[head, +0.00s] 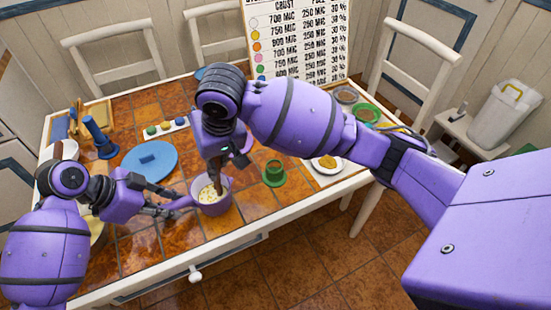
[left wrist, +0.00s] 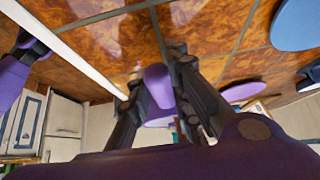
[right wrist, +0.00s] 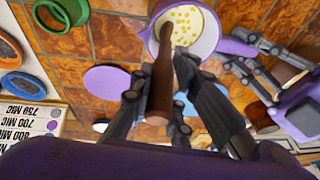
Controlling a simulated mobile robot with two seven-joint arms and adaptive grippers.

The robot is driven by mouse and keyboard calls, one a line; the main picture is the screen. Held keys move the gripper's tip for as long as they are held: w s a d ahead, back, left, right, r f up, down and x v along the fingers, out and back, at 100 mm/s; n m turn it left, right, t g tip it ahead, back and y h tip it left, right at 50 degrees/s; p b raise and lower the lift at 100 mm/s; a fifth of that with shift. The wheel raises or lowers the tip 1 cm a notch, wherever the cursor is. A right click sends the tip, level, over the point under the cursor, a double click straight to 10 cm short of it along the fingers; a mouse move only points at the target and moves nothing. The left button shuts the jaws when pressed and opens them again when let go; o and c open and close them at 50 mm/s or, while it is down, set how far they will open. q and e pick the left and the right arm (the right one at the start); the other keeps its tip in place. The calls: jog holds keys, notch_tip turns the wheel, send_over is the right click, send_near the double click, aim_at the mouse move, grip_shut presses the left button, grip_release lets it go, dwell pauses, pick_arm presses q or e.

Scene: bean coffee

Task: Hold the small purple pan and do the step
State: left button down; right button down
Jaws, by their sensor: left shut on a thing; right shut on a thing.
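The small purple pan (head: 229,198) stands near the table's front edge, with pale bits inside. Its handle (head: 178,203) points left. My left gripper (head: 163,203) is shut on the handle, which shows between the fingers in the left wrist view (left wrist: 158,86). My right gripper (head: 213,172) is above the pan, shut on a brown wooden utensil (right wrist: 161,80). In the right wrist view the utensil's far end reaches over or into the pan (right wrist: 209,36); whether it touches the contents I cannot tell.
A blue plate (head: 140,167) lies behind my left gripper, with a blue upright tool (head: 96,130) further left.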

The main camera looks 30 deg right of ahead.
jog(key=shift+w+a+r, duration=0.1)
jog(key=shift+w+a, duration=0.1)
jog(key=shift+w, duration=0.2)
jog(key=shift+w+a, duration=0.25)
jog(key=shift+a, duration=0.4)
jog(key=shift+s+d, duration=0.35)
jog(key=shift+s, duration=0.4)
jog(key=shift+s+d, duration=0.35)
jog(key=shift+s, duration=0.4)
jog(key=shift+w+d, duration=0.25)
jog(key=shift+w, duration=0.4)
jog(key=shift+w+a, duration=0.25)
jog(key=shift+w, duration=0.35)
jog(key=shift+w+a, duration=0.25)
jog(key=shift+a, duration=0.45)
jog(key=shift+s, duration=0.9)
jog(key=c, duration=2.3)
grip_release()
grip_shut()
